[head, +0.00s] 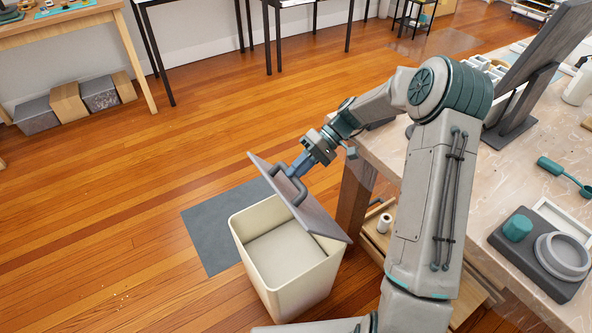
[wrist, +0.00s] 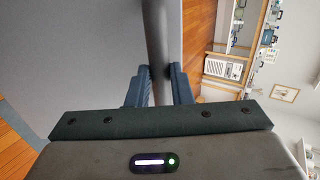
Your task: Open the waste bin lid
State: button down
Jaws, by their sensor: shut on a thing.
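The waste bin (head: 285,262) is a cream, square-topped bin standing on the floor beside the workbench. Its grey lid (head: 318,213) is tilted up steeply, and the pale inside of the bin shows below it. A dark bar handle (head: 290,186) is on the lid's outer face. My gripper (head: 297,171) is at the handle and shut on it. In the wrist view the handle (wrist: 157,40) runs upright between the two blue fingers of my gripper (wrist: 159,75), with the grey lid (wrist: 75,60) filling the left side.
A workbench (head: 400,150) stands close on the right, with a teal tool (head: 563,176) and a grey moulded plate on top. A dark mat (head: 215,225) lies on the floor left of the bin.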

jog(key=shift+w+d+f, duration=0.1)
jog(key=shift+d+f, duration=0.1)
jog(key=shift+d, duration=0.05)
jog(key=c, duration=1.3)
grip_release()
jog(key=shift+d, duration=0.1)
jog(key=shift+a+r, duration=0.15)
jog(key=shift+a, duration=0.05)
jog(key=s+d+r+p, duration=0.3)
jog(key=s+d+r, duration=0.1)
jog(key=d+r, duration=0.6)
jog(key=shift+s+d+r, duration=0.15)
jog(key=shift+d+r, duration=0.25)
jog(key=shift+d, duration=0.1)
